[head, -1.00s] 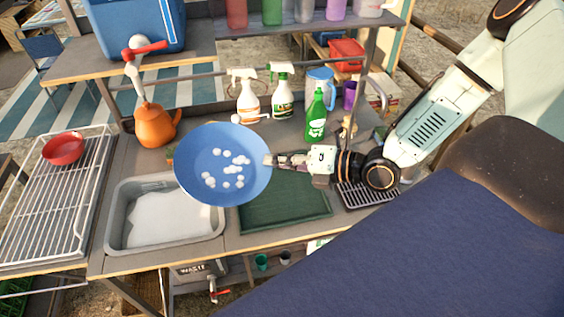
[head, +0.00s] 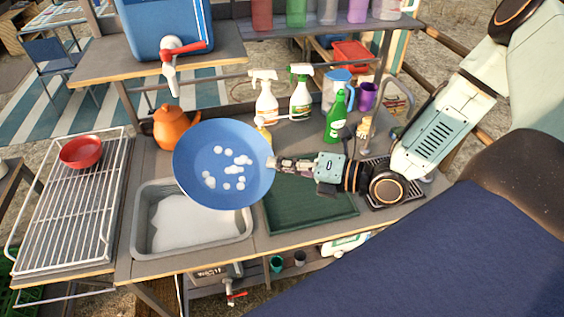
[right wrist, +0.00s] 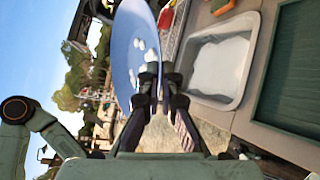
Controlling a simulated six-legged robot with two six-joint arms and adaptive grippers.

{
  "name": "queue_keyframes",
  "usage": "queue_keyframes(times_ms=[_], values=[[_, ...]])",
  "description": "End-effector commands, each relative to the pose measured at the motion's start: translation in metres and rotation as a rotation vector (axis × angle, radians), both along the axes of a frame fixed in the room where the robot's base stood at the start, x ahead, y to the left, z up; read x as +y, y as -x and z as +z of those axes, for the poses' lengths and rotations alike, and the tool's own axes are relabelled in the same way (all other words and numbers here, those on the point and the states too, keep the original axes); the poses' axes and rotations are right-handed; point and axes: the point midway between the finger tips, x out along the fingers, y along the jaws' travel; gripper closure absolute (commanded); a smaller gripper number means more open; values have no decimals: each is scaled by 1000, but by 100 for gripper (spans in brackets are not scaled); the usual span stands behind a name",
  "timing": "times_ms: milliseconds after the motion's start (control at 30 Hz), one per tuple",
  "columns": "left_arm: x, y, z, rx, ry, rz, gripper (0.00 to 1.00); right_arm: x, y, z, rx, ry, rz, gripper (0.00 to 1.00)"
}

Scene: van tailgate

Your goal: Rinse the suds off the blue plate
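The blue plate (head: 205,150) carries several white blobs of suds (head: 232,170) on its face. My right gripper (head: 276,163) is shut on the plate's right rim and holds it tilted above the counter. In the right wrist view the plate (right wrist: 124,50) stands edge-on between the fingers (right wrist: 160,88). The grey sink basin (head: 242,247) with whitish contents is below the plate. A blue water container (head: 135,30) with a red-handled tap (head: 180,50) stands on the shelf behind, up and left of the plate. My left gripper is not in view.
A white wire rack (head: 62,215) with a red bowl (head: 81,151) is at the left. An orange kettle (head: 174,128) stands behind the plate. Spray bottles (head: 301,95) and a green bottle (head: 338,118) stand at the back. A dark green mat (head: 315,212) lies clear right of the basin.

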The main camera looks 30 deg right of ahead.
Motion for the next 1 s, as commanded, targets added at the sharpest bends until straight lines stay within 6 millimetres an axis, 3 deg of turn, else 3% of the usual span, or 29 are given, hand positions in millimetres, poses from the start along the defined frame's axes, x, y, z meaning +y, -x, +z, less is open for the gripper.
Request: queue_keyframes(times_ms=[467,1000], values=[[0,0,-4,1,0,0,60,-3,-3,0,-81,-26,-1,100],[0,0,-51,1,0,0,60,13,-43,-12,-81,-26,0,100]])
